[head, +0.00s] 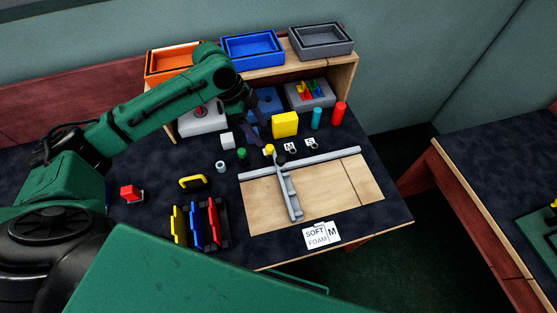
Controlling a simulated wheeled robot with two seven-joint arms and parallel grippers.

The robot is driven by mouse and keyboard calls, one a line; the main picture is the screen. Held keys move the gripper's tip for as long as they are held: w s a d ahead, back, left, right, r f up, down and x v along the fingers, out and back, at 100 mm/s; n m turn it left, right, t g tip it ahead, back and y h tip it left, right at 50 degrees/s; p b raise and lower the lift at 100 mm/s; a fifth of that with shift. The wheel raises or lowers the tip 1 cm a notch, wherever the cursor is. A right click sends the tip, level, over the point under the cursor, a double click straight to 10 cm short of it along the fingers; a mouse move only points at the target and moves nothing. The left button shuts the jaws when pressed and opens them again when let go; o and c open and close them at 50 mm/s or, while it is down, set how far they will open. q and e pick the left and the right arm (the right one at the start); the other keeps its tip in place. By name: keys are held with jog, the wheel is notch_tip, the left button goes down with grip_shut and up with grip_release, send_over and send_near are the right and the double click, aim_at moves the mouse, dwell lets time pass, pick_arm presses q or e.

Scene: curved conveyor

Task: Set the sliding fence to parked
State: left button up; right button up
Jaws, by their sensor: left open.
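The sliding fence (288,192) is a grey bar lying across a pale wooden board (335,190). Its far end meets a long grey rail (325,158) along the board's back edge. The fence stands left of the board's middle. A small yellow knob (269,149) shows just beyond the fence's far end; I cannot tell whether it belongs to the fence. My left gripper (252,135) is open, with dark fingers pointing down, behind and left of the knob. It appears apart from the fence. My right gripper is not in view.
A rack of coloured pieces (213,224) stands left of the board. A SOFT FOAM card (322,235) lies in front.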

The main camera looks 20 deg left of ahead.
aim_at(281, 159)
pick_arm(q)
jog(key=p+x, duration=0.1)
jog(key=x, duration=1.2)
jog(key=shift+d+f+p, duration=0.15)
jog(key=shift+f+p, duration=0.2)
jog(key=shift+w+f, duration=0.1)
jog(key=shift+f, duration=0.15)
grip_shut()
